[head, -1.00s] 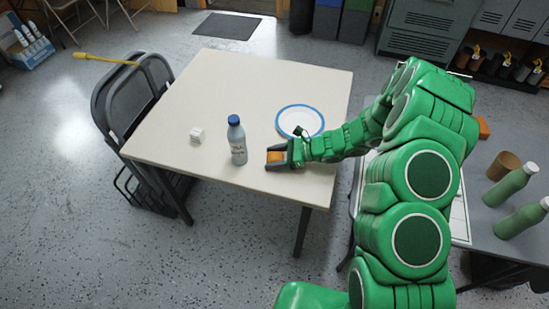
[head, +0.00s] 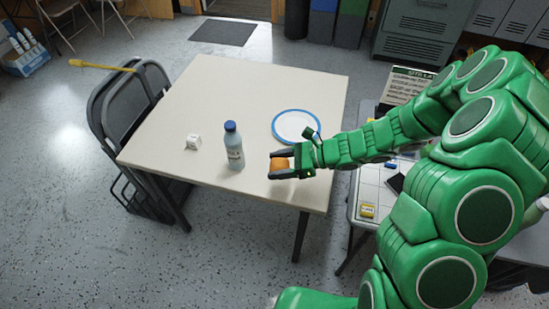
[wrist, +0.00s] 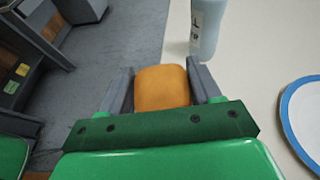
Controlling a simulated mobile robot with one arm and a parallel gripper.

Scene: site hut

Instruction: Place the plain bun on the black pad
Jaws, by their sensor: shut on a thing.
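The plain bun (head: 279,164), orange-brown and smooth, sits between the fingers of my gripper (head: 273,164) near the right front edge of the cream table. My gripper is shut on it. In the wrist view the bun (wrist: 162,88) fills the space between the two grey fingers. How high it is above the tabletop is hard to tell. A small flat black item (head: 396,183), possibly the black pad, lies on the side table at the right, partly beside my arm. I cannot tell for certain that it is the pad.
A blue-capped bottle (head: 233,148) stands left of my gripper. A blue-rimmed white plate (head: 296,126) lies behind it, and a white cube (head: 193,142) farther left. A yellow block (head: 367,210) sits on the side table. The cream table's (head: 245,85) back half is clear.

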